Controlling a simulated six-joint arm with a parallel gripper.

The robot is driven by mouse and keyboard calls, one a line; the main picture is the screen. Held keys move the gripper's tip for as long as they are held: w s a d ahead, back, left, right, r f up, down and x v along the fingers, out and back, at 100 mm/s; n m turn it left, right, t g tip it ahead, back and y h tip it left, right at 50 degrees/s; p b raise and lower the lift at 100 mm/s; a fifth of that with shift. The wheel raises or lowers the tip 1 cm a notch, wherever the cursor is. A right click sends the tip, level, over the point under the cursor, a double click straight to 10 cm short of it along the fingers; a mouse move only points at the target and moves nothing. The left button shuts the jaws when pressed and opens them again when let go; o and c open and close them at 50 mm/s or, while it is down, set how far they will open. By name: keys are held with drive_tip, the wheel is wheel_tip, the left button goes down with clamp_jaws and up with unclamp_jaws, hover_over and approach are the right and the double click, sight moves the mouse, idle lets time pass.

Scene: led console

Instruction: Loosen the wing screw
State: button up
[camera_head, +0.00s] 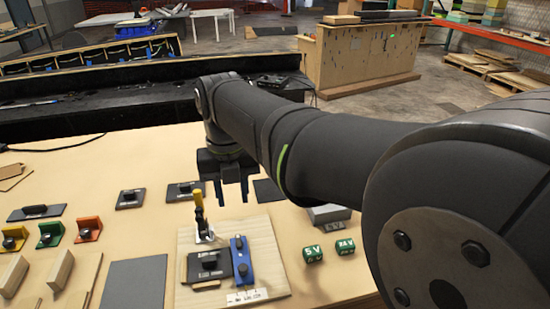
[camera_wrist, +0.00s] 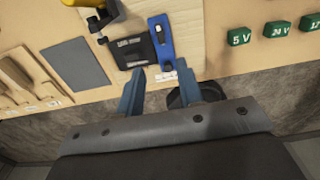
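A pale wooden board (camera_head: 270,265) on the table carries a clamp with a yellow handle (camera_head: 199,205), a black block (camera_head: 196,272) and a blue bar (camera_head: 247,273) with dark knobs. I cannot tell for sure which of these knobs is the wing screw. The blue bar (camera_wrist: 161,32) and black block (camera_wrist: 126,50) also show in the wrist view, with the yellow handle (camera_wrist: 88,6) at the top. My gripper (camera_head: 231,197) hangs above the table near the board's back edge, its two fingers apart with nothing between them. In the wrist view my gripper (camera_wrist: 160,75) is also open and empty.
Green cubes marked 5 V (camera_head: 312,254) and 24 V (camera_head: 345,247) stand right of the board. A dark grey plate (camera_head: 136,282) lies to its left. Orange (camera_head: 89,229) and green (camera_head: 50,235) brackets and wooden blocks stand farther left. Black plates lie behind.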

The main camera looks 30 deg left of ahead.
sight(238, 240)
wheel_tip(238, 240, up, 4)
drive_tip(key=shift+f, duration=0.15)
drive_tip(key=shift+f, duration=0.15)
idle(0.4)
wheel_tip(238, 240, down, 17)
drive_tip(key=shift+f, duration=0.1)
idle(0.4)
